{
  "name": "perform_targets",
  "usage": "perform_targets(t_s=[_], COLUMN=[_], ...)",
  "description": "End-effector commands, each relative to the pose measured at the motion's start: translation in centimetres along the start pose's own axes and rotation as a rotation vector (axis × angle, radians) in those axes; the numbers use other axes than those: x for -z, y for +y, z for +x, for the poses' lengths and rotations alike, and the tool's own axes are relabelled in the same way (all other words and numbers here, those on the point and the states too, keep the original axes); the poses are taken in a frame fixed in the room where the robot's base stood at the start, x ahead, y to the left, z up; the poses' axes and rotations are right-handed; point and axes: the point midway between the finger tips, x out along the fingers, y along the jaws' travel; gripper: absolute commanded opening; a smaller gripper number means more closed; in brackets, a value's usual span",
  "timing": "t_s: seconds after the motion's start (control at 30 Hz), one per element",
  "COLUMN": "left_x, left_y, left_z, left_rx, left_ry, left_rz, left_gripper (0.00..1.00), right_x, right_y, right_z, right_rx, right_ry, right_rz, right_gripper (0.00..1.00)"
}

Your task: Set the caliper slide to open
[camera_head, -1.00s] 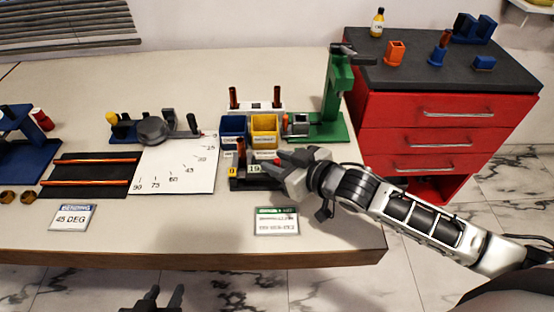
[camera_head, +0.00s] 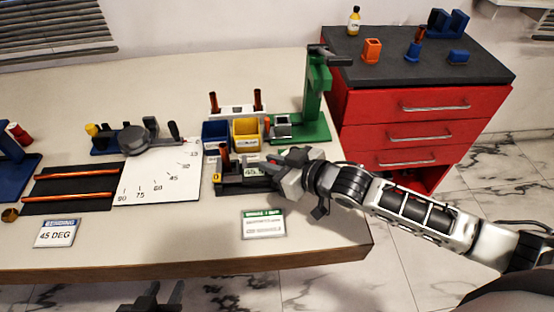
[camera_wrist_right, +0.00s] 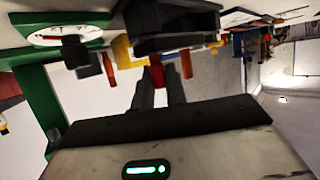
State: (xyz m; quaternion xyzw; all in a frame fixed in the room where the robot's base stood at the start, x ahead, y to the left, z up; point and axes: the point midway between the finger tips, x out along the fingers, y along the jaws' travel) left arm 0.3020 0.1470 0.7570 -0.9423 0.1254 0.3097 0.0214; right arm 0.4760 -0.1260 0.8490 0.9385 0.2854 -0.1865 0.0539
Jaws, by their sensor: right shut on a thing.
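The black caliper fixture (camera_head: 240,185) lies near the front right of the bench, with a copper-coloured post at its left end and a small number display. My right gripper (camera_head: 275,164) is at the fixture's right end, shut on the caliper slide, which its fingers mostly hide. In the right wrist view, the fingertips (camera_wrist_right: 160,84) close around a small reddish piece below the dark fixture body (camera_wrist_right: 172,28). A red piece shows beside the fingers. My left gripper (camera_head: 163,292) is below the bench's front edge, fingers apart and empty.
Blue (camera_head: 216,134) and yellow bins (camera_head: 246,133) stand just behind the fixture. A green gauge stand (camera_head: 317,95) rises behind right. A green-headed card (camera_head: 264,223) lies in front. The angle sheet (camera_head: 165,180) is to the left, and a red cabinet (camera_head: 420,110) beyond the bench.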

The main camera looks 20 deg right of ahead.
Motion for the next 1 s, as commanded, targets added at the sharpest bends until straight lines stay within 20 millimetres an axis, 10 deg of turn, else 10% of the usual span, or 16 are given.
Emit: perform_targets(t_s=[0.23, 0.33, 0.77, 1.0], left_x=[-0.6, -0.7, -0.6, -0.3], left_y=[-0.1, -0.1, -0.1, -0.1], left_z=[0.1, 0.2, 0.1, 0.0], left_rx=[0.003, 0.003, 0.003, 0.003], left_ry=[-0.013, -0.017, -0.014, -0.009], left_rz=[0.000, 0.000, -0.005, -0.005], left_gripper=[0.36, 0.36, 0.36, 0.36], right_x=[-0.1, -0.1, -0.1, -0.3], right_y=[0.5, 0.5, 0.3, 0.3], right_z=[0.0, -0.1, -0.2, -3.5], right_rx=[-0.007, -0.009, -0.006, -0.006], right_ry=[-0.007, -0.006, -0.005, -0.009], right_rz=[-0.006, -0.005, -0.003, -0.004], right_gripper=[0.00, 0.35, 0.35, 0.35])
